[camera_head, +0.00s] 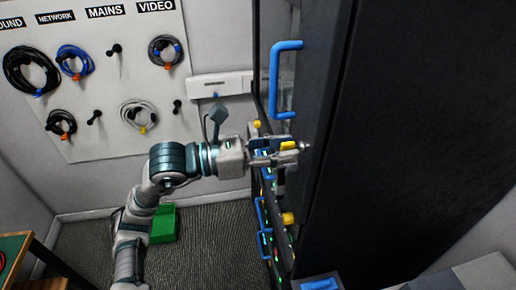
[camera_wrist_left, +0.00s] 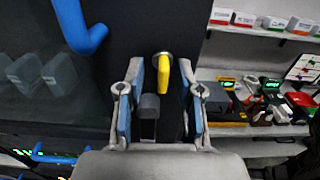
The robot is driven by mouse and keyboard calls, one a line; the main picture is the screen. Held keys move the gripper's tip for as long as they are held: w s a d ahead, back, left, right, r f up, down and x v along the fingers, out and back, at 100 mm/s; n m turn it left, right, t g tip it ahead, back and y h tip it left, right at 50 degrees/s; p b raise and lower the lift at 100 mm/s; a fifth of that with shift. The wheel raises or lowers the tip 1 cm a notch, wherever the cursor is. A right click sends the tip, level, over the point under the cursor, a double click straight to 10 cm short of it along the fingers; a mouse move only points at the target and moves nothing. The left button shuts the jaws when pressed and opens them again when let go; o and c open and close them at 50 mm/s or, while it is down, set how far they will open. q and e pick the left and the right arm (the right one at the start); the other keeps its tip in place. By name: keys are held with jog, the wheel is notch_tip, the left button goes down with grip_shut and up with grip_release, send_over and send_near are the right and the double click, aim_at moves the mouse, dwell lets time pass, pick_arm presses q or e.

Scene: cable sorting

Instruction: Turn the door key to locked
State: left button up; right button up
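The yellow door key (camera_head: 289,145) sits in a round metal lock (camera_head: 306,147) on the dark cabinet door. In the left wrist view the key (camera_wrist_left: 162,75) hangs below the lock, near upright in the picture. My left gripper (camera_head: 280,150) is at the key in the head view. In the left wrist view its two blue-padded fingers (camera_wrist_left: 162,95) stand apart on either side of the key, with a gap showing, wider on the left. The key appears nearer the right finger. My right gripper is not in view.
A blue door handle (camera_head: 287,80) stands out above the lock. Blue-handled rack units with lights (camera_head: 265,215) are below. Cables hang on a labelled pegboard (camera_head: 97,150) at the left. A green box (camera_head: 163,224) is on the floor. Shelves (camera_wrist_left: 225,131) hold small items.

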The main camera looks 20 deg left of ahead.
pick_arm(q)
jog(key=v, duration=1.1)
